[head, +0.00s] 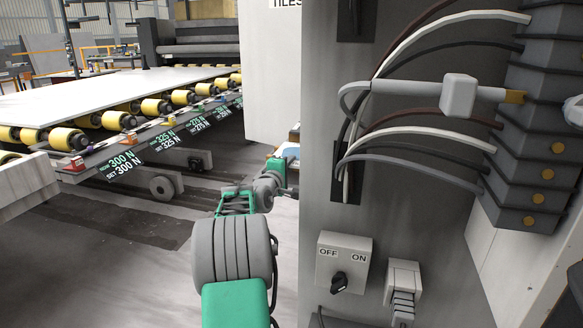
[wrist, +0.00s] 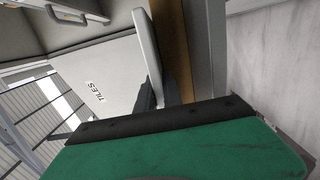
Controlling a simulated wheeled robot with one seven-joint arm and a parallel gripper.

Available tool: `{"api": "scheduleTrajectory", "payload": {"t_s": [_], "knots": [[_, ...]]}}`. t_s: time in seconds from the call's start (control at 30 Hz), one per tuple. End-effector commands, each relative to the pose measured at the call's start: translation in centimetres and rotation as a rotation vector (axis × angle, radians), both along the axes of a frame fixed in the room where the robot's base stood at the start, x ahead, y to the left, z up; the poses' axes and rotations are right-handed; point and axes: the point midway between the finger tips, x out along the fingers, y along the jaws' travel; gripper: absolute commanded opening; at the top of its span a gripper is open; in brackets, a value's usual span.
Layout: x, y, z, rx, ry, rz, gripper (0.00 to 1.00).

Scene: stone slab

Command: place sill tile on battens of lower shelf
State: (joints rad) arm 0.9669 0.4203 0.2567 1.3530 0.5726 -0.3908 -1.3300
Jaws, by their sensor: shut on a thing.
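My gripper (head: 282,166) is at the far end of my green and grey arm, partly hidden behind the left edge of the grey cabinet in the head view. In the wrist view its green body and dark front bar (wrist: 160,120) fill the bottom.
A grey cabinet (head: 375,210) with cables and an OFF/ON switch (head: 343,263) stands close on the right. A roller conveyor (head: 120,121) carrying a pale slab (head: 100,88) is at left.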

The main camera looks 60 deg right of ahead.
Motion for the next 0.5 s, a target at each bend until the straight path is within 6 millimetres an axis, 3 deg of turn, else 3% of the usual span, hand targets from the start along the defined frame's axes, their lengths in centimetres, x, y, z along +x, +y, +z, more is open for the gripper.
{"api": "scheduleTrajectory", "payload": {"t_s": [0.33,0.37,0.5], "knots": [[0.01,0.01,0.00,-0.009,-0.005,0.000,0.00],[0.01,0.01,-0.32,-0.004,-0.002,0.000,0.12],[0.01,0.01,-0.25,-0.004,-0.002,0.000,0.23]]}}
